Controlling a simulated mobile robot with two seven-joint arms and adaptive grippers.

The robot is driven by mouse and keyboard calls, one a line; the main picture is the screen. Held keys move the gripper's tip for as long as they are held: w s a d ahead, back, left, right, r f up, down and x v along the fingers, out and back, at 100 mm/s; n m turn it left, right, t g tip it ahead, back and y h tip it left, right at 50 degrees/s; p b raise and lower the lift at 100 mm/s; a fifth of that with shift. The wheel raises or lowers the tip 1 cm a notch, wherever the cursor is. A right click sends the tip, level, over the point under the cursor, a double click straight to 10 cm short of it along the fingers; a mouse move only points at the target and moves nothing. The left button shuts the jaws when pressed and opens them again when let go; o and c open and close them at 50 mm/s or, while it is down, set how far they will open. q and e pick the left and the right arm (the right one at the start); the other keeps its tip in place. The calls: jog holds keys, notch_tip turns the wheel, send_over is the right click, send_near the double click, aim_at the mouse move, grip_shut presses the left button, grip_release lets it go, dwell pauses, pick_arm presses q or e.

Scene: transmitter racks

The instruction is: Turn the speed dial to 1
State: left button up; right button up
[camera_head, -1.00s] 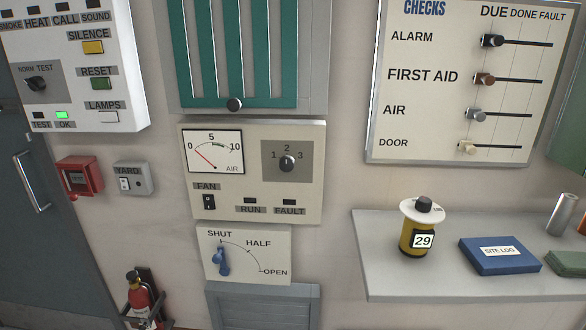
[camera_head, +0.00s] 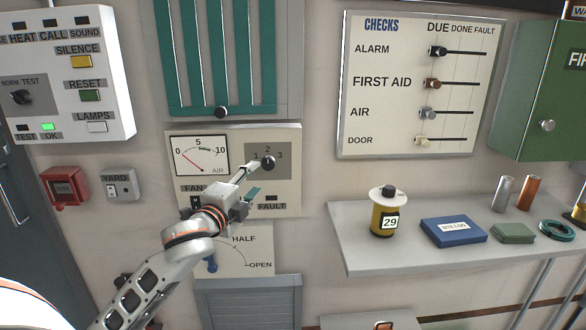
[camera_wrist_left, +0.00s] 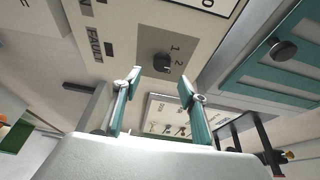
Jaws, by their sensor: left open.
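The speed dial (camera_head: 268,163) is a black knob on a grey square of the cream fan panel (camera_head: 289,196), marked 1, 2 and 3. Its pointer appears to face up, toward 2. My left gripper (camera_head: 250,182) is in front of the panel, just below and left of the dial, with its fingers apart and empty. In the left wrist view the dial (camera_wrist_left: 161,62) lies ahead, roughly between the two open fingertips (camera_wrist_left: 159,82), and no contact shows. My left arm hides parts of the fan switch area and the lever plate below. My right gripper is not in view.
A shut/half/open lever plate (camera_head: 246,262) is just below the panel, and a teal slotted unit with a black knob (camera_head: 221,112) is above it. A grey shelf (camera_head: 352,258) with a yellow canister (camera_head: 383,218) and blue book (camera_head: 453,231) juts out at right.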

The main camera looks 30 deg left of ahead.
aim_at(267, 165)
pick_arm(q)
jog(key=w, duration=0.2)
jog(key=w+a, duration=0.1)
jog(key=w, duration=0.5)
jog(key=shift+a+r+p, duration=0.15)
jog(key=shift+r+p, duration=0.05)
jog(key=shift+p, duration=0.15)
jog(key=shift+s, duration=0.1)
jog(key=c, duration=1.1)
